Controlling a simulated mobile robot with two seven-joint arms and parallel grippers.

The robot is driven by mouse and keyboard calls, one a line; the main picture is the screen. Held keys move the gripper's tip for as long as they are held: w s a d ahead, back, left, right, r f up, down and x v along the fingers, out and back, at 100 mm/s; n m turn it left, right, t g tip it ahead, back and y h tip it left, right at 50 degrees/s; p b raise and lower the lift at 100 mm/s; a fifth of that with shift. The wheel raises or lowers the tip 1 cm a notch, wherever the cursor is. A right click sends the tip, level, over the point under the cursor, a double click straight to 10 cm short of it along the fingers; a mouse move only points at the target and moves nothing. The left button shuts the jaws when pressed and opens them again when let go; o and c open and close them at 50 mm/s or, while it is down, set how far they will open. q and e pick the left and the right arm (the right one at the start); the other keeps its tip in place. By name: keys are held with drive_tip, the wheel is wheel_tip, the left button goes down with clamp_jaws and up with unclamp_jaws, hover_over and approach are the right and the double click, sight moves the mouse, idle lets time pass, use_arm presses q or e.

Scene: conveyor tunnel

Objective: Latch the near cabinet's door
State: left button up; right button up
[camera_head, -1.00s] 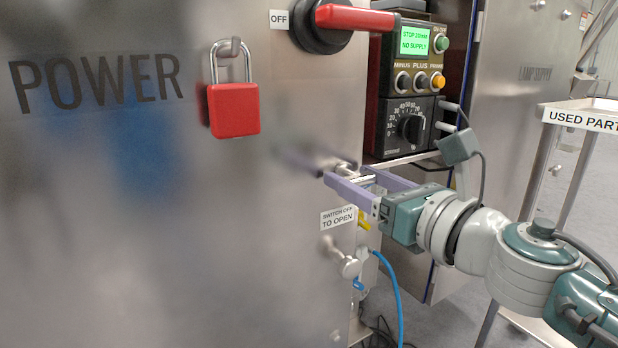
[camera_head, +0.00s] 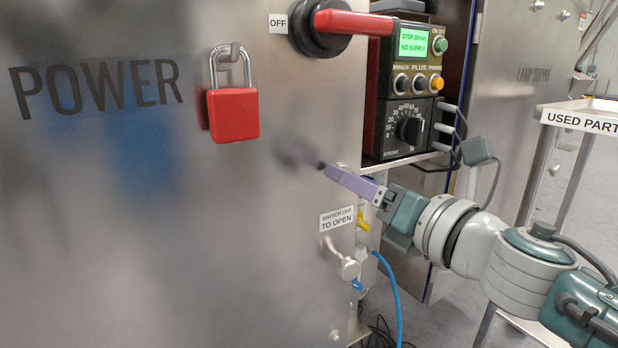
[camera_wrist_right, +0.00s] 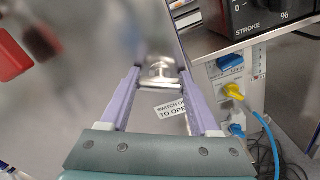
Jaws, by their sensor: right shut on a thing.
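The near cabinet's door (camera_head: 100,230) is a brushed steel panel marked POWER, seen at the left of the head view and looking flush at its right edge. My right gripper (camera_head: 330,170) is at that edge, above the SWITCH OFF TO OPEN label (camera_head: 337,218). In the right wrist view, my right gripper (camera_wrist_right: 160,74) has its purple fingers on either side of a metal latch handle (camera_wrist_right: 160,70), shut on it. In the head view the fingers hide that handle. My left gripper is not in view.
A red padlock (camera_head: 233,114) hangs on the door. A red switch handle (camera_head: 352,22) points right, next to an OFF label. A control box (camera_head: 408,90) stands right of the door edge. A blue cable (camera_head: 396,290) hangs below. A used-parts cart (camera_head: 580,120) stands at the right.

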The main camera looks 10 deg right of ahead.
drive_tip(key=m+p, duration=0.1)
drive_tip(key=m, duration=0.5)
drive_tip(key=shift+m, duration=0.3)
drive_tip(key=m+p, duration=0.1)
drive_tip(key=m, duration=0.2)
drive_tip(key=shift+m+p, duration=0.3)
drive_tip(key=shift+m, duration=1.1)
drive_tip(key=o, duration=1.4)
drive_tip(key=shift+c, duration=0.2)
